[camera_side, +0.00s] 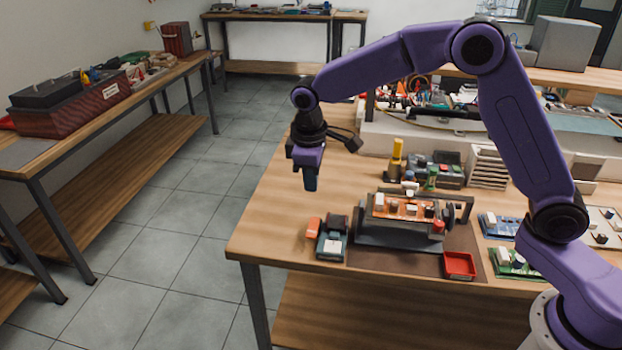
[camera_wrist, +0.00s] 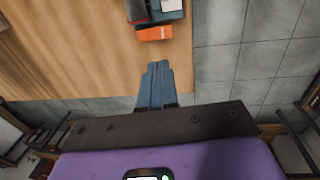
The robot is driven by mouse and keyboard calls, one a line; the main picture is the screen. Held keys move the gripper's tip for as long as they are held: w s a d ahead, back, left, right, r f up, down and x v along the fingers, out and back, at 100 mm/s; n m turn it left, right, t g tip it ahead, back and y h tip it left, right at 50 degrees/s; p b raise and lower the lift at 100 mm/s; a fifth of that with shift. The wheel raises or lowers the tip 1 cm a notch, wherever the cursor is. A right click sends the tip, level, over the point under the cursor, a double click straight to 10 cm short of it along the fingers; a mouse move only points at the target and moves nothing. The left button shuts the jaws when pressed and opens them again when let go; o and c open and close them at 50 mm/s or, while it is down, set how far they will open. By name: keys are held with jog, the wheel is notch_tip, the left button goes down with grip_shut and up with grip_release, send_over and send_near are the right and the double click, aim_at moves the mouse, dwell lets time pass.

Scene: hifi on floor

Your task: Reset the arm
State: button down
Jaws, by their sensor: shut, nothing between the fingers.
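My purple arm reaches over the wooden workbench (camera_side: 280,212) from the right in the side view. My gripper (camera_side: 310,184) hangs fingers-down above the bench's left part, apart from everything. In the wrist view its blue fingers (camera_wrist: 157,75) are shut together with nothing between them.
An orange block (camera_side: 313,228) and a teal device (camera_side: 331,245) sit right of my gripper, beside a fixture holding an orange board (camera_side: 405,207). A red tray (camera_side: 459,265) is at the front. A yellow-topped post (camera_side: 397,158) stands behind. The bench's left end is clear.

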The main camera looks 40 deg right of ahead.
jog(key=s+d+r+n+y, duration=0.1)
jog(key=s+r, duration=0.1)
jog(key=s, duration=0.8)
jog(key=s+d+r+n, duration=0.1)
jog(key=s+d+r, duration=0.15)
jog(key=s, duration=0.65)
jog(key=s+d, duration=0.4)
jog(key=s, duration=0.4)
jog(key=s+d+f+n+g, duration=0.1)
jog(key=s+d, duration=0.3)
jog(key=s, duration=0.4)
jog(key=shift+d+n+y, duration=0.15)
jog(key=shift+n+y, duration=0.15)
jog(key=shift+f, duration=0.1)
